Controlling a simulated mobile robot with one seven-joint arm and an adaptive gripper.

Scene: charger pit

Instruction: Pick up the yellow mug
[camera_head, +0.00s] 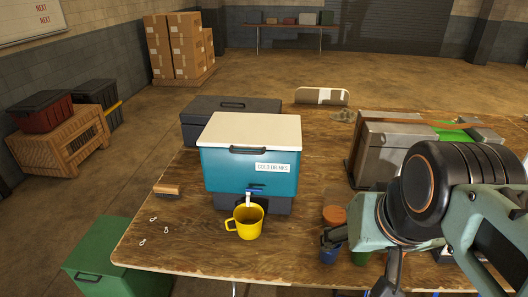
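The yellow mug (245,221) stands upright near the front edge of the wooden table, with its handle to the left. It is under the spout of a teal drinks cooler with a white lid (249,170). My arm reaches in from the right. What looks like part of my gripper (388,283) shows at the bottom edge, to the right of the mug and apart from it. Its fingertips are not clearly visible, so its opening cannot be judged. Nothing shows between the gripper and the mug being in contact.
The wooden table (170,226) has small cups right of the mug, including a blue one (329,247) and an orange-brown one (334,215). A brush (167,190) and small white clips lie left. A metal case (386,149) stands behind my arm. A green bin (110,257) is front left.

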